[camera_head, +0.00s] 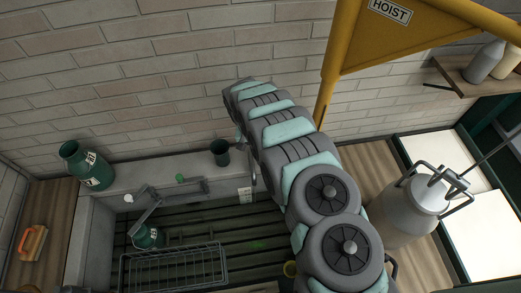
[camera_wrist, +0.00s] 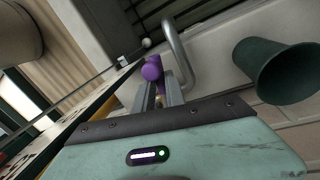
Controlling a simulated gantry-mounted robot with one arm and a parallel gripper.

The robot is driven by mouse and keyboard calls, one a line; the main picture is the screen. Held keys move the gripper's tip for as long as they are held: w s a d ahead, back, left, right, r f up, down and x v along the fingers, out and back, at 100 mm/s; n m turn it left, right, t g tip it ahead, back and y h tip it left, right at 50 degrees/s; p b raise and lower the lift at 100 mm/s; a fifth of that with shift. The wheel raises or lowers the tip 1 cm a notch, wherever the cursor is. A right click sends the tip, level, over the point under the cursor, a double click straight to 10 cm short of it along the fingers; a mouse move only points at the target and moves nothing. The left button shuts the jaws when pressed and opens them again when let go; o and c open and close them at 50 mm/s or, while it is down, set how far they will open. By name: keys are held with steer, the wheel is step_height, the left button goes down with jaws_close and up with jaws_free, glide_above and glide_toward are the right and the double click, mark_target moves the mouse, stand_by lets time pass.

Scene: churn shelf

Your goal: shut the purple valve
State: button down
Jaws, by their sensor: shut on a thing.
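In the head view my own arm hides the valve, and I cannot make out the fingertips there.
A dark green cup (camera_wrist: 277,70) stands right of my gripper in the wrist view; it is on the ledge in the head view (camera_head: 220,152). A green churn (camera_head: 86,166) stands at left, a wire basket (camera_head: 174,268) at the bottom, a grey churn (camera_head: 406,213) at right.

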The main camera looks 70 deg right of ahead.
steer(key=c, duration=1.4)
jaws_free()
steer(key=shift+a+f, duration=0.1)
steer(key=shift+a, duration=0.15)
steer(key=shift+d, duration=0.1)
steer(key=r, duration=0.3)
steer(key=w+r+b, duration=0.1)
steer(key=r, duration=0.3)
steer(key=w+r, duration=0.1)
steer(key=r, duration=0.2)
steer(key=shift+a+r, duration=0.25)
steer(key=shift+r, duration=0.1)
steer(key=shift+c, duration=0.2)
